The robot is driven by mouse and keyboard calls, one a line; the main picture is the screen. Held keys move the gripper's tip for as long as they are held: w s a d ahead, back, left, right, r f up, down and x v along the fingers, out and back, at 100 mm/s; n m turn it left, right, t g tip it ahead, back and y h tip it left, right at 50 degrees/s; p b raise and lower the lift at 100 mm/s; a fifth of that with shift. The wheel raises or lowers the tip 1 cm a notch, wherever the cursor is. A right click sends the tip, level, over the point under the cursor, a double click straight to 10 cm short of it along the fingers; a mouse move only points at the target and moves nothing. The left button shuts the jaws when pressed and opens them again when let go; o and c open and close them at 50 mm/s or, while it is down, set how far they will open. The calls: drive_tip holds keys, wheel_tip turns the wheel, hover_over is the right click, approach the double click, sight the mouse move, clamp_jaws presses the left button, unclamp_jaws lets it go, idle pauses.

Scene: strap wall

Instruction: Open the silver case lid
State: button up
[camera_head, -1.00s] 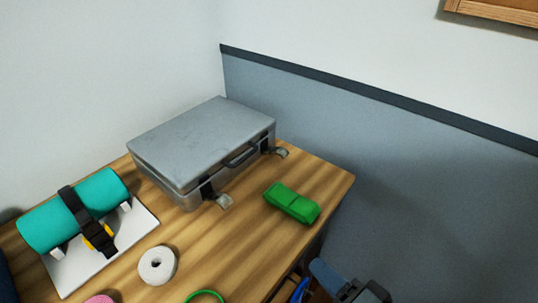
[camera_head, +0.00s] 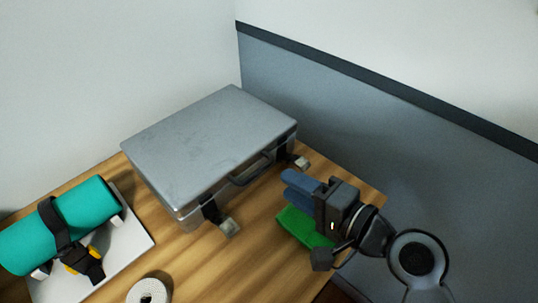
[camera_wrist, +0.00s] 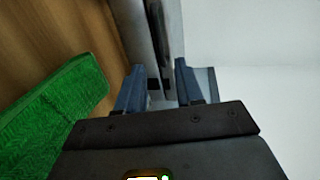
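The silver case (camera_head: 210,145) stands on the wooden table against the wall corner, with its lid down. Its dark handle (camera_head: 250,170) is on the front side. Two latches, a left one (camera_head: 229,227) and a right one (camera_head: 301,162), stick out from the front, flipped down. My gripper (camera_head: 286,184) is in front of the case near the right latch, apart from the handle. In the wrist view its blue fingers (camera_wrist: 160,70) are spread with a gap between them, and the case's front (camera_wrist: 143,35) shows beyond. Nothing is held.
A green folded strap (camera_head: 300,228) lies under my gripper, partly hidden; it also shows in the wrist view (camera_wrist: 55,110). A teal roll (camera_head: 85,215) with a black strap rests on a white board (camera_head: 130,235) at left. A white roll (camera_head: 150,291) is at the front. Walls close off the back.

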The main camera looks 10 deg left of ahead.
drive_tip(key=p+x, duration=0.1)
drive_tip(key=x, duration=0.6)
drive_tip(key=shift+w+a, duration=0.15)
drive_tip(key=shift+a, duration=0.05)
clamp_jaws()
drive_tip(key=shift+f, duration=0.1)
idle(1.2)
